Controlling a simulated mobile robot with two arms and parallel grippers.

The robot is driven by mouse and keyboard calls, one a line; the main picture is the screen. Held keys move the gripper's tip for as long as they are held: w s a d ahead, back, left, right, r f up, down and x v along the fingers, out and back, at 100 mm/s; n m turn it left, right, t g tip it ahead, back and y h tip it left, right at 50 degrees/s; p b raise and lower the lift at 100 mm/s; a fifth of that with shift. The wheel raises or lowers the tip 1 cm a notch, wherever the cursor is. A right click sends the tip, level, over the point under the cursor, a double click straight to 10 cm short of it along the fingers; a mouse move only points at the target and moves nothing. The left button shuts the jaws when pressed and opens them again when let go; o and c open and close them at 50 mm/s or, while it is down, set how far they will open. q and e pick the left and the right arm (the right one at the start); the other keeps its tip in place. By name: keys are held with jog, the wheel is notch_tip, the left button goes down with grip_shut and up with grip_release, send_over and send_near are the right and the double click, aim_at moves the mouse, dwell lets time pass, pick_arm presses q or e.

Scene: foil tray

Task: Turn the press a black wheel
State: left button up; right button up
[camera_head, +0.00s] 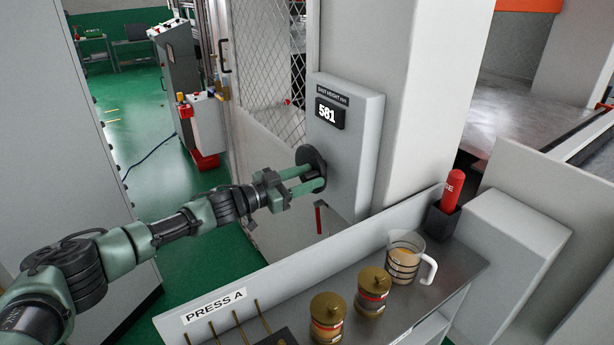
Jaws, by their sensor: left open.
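The black wheel (306,155) is a dark disc on the side of the grey press housing (352,150), below a display that reads 581. My left arm comes in from the lower left. My left gripper (318,177) is open, with its two green fingers apart and their tips at the wheel's face. A dark part of the wheel shows between the fingertips. I cannot tell whether the fingers touch it. The wheel's lower part is partly hidden by the fingers. My right gripper does not show.
A shelf labelled PRESS A (215,305) stands in front, with two brass-coloured jars (327,318), a glass jug (404,258) and a red marker-like bottle (452,190) in a black holder. A wire mesh panel (268,65) is behind. Green floor lies left.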

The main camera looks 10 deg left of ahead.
pick_arm(q)
grip_shut()
dwell(1.4)
